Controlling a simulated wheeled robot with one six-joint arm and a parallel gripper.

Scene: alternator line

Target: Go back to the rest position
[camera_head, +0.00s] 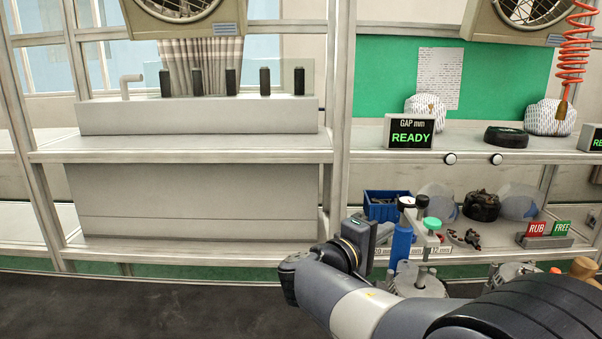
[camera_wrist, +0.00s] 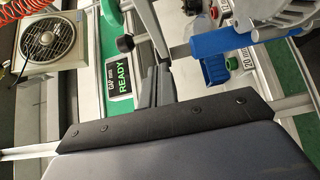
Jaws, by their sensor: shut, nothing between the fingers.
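My gripper (camera_head: 368,236) is in the lower middle of the head view, just left of an upright blue-handled tool (camera_head: 401,240) and in front of the lower shelf. My arm reaches in from the lower right and partly hides the bench. In the wrist view the dark fingers of my gripper (camera_wrist: 156,84) are close together, with nothing visible between them. The blue handle (camera_wrist: 222,40) shows to their right in that view. From these views I cannot tell the exact gap between gripper and tool.
A blue bin (camera_head: 386,207), clear domes (camera_head: 437,202) and RUB and FREE signs (camera_head: 549,229) stand on the lower shelf. The READY display (camera_head: 411,132) sits on the upper shelf. Metal parts (camera_head: 418,281) are near my arm. The dark surface (camera_head: 130,308) at lower left is clear.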

